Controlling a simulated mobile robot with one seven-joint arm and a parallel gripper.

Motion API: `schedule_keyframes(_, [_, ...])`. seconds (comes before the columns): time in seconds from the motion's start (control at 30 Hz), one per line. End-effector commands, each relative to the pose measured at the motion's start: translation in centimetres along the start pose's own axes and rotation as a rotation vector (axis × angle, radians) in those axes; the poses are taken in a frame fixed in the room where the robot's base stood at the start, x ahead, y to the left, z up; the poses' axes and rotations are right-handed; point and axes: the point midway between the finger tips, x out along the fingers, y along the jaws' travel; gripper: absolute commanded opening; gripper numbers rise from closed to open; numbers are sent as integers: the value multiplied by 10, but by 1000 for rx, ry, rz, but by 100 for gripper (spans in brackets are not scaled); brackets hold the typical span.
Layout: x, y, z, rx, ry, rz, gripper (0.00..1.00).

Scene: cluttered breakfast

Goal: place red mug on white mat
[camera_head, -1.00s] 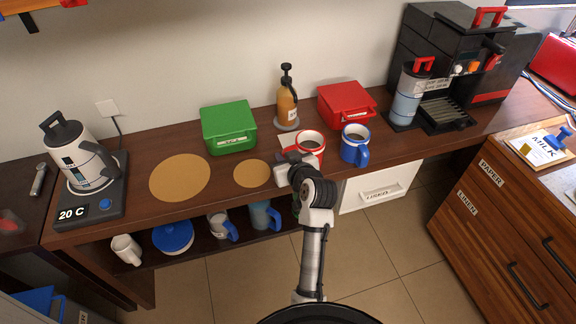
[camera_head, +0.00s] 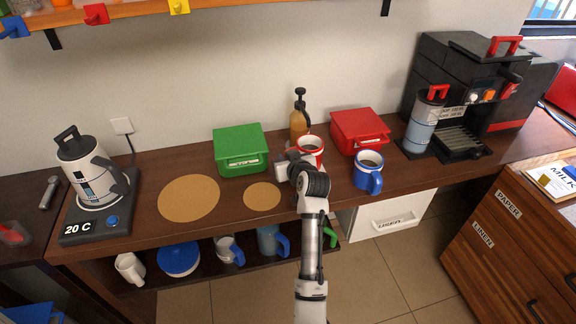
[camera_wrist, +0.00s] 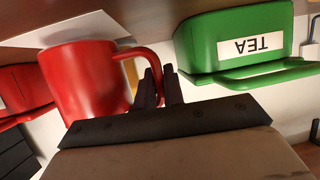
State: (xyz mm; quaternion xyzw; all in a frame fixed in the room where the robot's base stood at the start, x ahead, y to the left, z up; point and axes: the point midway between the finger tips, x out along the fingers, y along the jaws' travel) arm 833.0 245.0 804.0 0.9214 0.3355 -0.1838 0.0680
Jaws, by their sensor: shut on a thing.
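The red mug (camera_head: 310,150) is near the middle of the counter, in front of the amber pump bottle. It also shows in the wrist view (camera_wrist: 80,85), which is upside down. My gripper (camera_head: 293,166) is shut on the mug's handle; its dark fingers (camera_wrist: 160,80) close on the handle in the wrist view. The white mat (camera_wrist: 85,27) shows as a pale patch at the mug's base in the wrist view. In the head view my gripper and the mug hide most of it. I cannot tell whether the mug touches the mat.
A blue mug (camera_head: 368,172) stands right of the red mug. The red box (camera_head: 359,130) and pump bottle (camera_head: 299,118) stand behind. The green tea box (camera_head: 240,150) is to the left. Tan round mats (camera_head: 188,198) lie left, with bare counter around them.

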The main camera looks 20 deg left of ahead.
Motion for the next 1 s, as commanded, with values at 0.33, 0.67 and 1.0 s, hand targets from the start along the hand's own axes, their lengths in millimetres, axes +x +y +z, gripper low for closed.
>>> schedule_keyframes(0.33, [8, 1, -4, -2, 4, 1, 0])
schedule_keyframes(0.67, [8, 1, -3, -2, 4, 1, 0])
schedule_keyframes(1.0, [10, 1, 3, -2, 3, 1, 0])
